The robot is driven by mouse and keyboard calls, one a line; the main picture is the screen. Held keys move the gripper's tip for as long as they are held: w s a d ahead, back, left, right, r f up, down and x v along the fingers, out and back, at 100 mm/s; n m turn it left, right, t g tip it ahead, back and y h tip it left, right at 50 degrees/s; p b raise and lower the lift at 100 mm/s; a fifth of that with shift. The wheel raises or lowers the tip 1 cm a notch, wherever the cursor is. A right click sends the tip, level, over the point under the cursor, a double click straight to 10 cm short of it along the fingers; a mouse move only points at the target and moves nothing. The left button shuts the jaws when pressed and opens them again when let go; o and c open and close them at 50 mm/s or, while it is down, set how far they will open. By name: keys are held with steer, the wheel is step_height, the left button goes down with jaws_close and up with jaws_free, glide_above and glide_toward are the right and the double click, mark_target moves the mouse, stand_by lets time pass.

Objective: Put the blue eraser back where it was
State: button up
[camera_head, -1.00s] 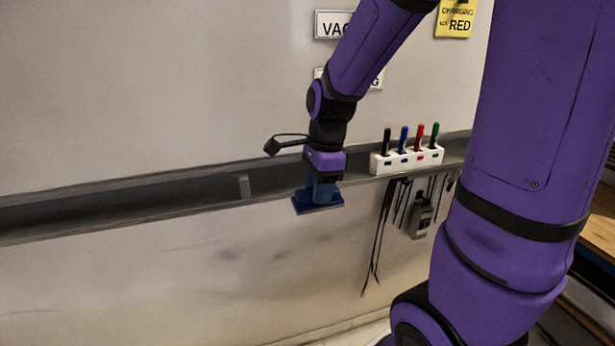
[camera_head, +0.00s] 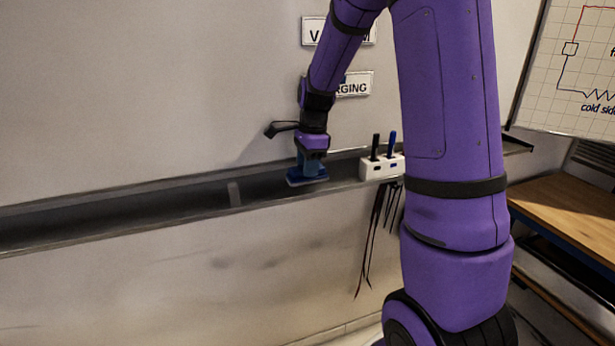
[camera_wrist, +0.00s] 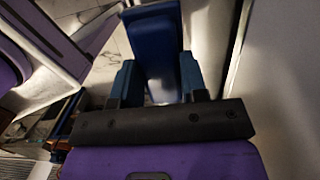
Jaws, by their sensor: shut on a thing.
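The blue eraser (camera_head: 307,180) is in my gripper (camera_head: 310,166), over the grey tray (camera_head: 130,207) that runs along the wall. My gripper points down and is shut on the eraser. In the wrist view the eraser (camera_wrist: 155,50) sits between the two blue fingers of my gripper (camera_wrist: 158,80).
The white marker holder (camera_head: 380,167) with dark and blue markers stands right of the eraser, partly hidden by my arm. Dark cables (camera_head: 375,235) hang below the tray. A wooden bench (camera_head: 565,215) is at right.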

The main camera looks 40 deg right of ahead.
steer(key=shift+w+d+f, duration=0.15)
steer(key=shift+d+f, duration=0.05)
steer(key=shift+f, duration=0.2)
step_height(320, 180, down, 3)
steer(key=shift+r, duration=0.1)
steer(key=o, duration=0.8)
